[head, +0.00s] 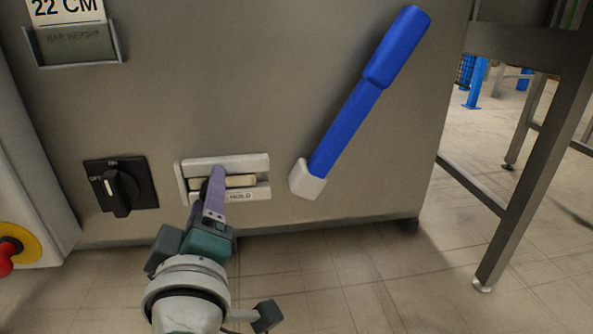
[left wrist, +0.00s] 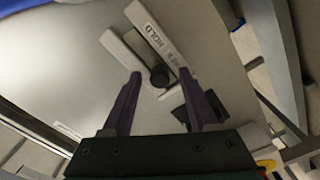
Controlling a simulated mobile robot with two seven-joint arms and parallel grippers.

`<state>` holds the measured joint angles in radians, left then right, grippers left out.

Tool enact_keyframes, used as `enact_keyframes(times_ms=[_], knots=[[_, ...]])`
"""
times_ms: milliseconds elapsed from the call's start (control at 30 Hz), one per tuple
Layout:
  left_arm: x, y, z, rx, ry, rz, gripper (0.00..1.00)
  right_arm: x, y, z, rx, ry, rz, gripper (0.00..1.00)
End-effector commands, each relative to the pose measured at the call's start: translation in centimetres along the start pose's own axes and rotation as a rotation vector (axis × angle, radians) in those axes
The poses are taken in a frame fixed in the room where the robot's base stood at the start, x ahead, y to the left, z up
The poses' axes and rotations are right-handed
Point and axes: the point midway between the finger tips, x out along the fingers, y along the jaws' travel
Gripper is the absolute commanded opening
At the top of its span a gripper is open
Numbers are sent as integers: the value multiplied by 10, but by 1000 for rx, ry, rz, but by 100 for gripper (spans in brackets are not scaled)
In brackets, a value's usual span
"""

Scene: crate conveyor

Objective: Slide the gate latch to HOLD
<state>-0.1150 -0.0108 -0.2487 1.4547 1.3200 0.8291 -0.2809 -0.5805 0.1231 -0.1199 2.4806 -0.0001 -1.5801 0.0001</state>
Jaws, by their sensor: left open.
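The gate latch (head: 262,160) is a pale slide with two white rails on the grey cabinet front. Its lower rail carries the word HOLD (head: 240,197) towards the right end. In the left wrist view the HOLD rail (left wrist: 150,32) runs diagonally at the top. The round black latch knob (left wrist: 159,77) stands at the end of the slot away from HOLD; in the head view a finger mostly hides it. My left gripper (left wrist: 158,73) is open, with one fingertip on each side of the knob; contact cannot be told. My right gripper is not in view.
A black rotary switch (head: 121,187) sits left of the latch. A blue lever (head: 350,125) with a white base slants up at the right. A red button on yellow (head: 12,250) is at the far left. A metal frame leg (head: 510,180) stands right of the cabinet.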

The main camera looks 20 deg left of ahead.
Motion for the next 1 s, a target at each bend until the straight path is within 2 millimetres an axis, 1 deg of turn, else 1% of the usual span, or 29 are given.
enact_keyframes(times_ms=[100, 633, 1000], knots=[[0, 0, 0, 0, 0, 0, 60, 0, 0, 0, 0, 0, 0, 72], [0, 0, 0, 0, 0, 0, 0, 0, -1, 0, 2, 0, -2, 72], [-1, 0, 0, 0, 0, 0, 0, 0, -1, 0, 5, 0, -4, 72]])
